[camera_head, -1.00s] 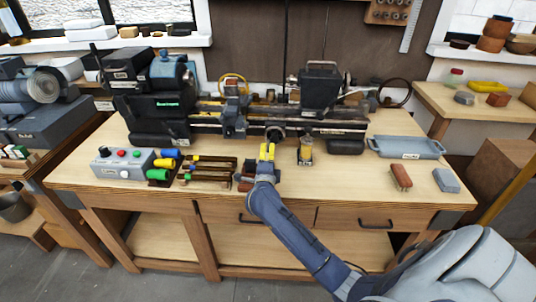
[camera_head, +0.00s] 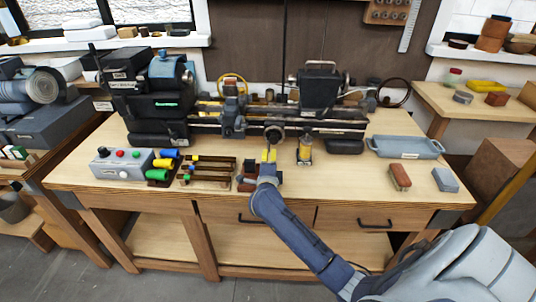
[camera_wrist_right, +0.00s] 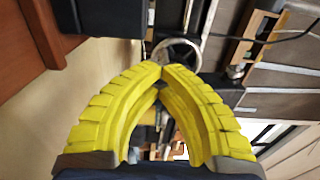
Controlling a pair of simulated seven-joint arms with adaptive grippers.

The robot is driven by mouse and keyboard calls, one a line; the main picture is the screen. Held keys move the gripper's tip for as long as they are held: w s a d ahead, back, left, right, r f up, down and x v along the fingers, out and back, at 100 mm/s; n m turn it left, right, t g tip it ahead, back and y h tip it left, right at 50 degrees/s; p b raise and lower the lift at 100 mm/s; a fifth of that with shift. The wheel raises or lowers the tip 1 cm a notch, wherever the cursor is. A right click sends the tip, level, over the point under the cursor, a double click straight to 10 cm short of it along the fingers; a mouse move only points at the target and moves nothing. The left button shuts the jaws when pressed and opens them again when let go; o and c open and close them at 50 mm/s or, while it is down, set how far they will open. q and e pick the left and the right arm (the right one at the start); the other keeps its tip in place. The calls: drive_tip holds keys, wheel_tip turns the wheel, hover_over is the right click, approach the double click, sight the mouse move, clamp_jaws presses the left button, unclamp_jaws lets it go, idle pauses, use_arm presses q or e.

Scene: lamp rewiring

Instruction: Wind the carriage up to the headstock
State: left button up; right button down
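The lathe's black headstock (camera_head: 160,108) stands at the left end of the bed in the head view. The carriage (camera_head: 232,117) sits on the bed to its right, with a clear gap between them. A round handwheel (camera_head: 275,133) is on the bed's front, right of the carriage; a metal wheel (camera_wrist_right: 180,52) shows just beyond my fingertips in the wrist view. My right gripper (camera_head: 269,152) is just below and in front of the handwheel. Its yellow fingers (camera_wrist_right: 160,69) meet at the tips, with nothing clearly held between them. My left gripper is out of view.
The tailstock (camera_head: 320,88) stands on the bed's right part. A small amber bottle (camera_head: 305,151) is right of my gripper. A wooden rack (camera_head: 205,172) and a control box (camera_head: 122,163) are to the left. A blue-grey tray (camera_head: 404,147) lies right.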

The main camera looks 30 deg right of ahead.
drive_tip(key=shift+s+d, duration=0.25)
drive_tip(key=shift+d, duration=0.3)
drive_tip(key=c, duration=1.6)
unclamp_jaws()
drive_tip(key=shift+f, duration=0.1)
drive_tip(key=shift+o, duration=0.2)
drive_tip(key=shift+s+a, duration=0.1)
drive_tip(key=shift+a, duration=0.05)
drive_tip(key=shift+v, duration=3.35)
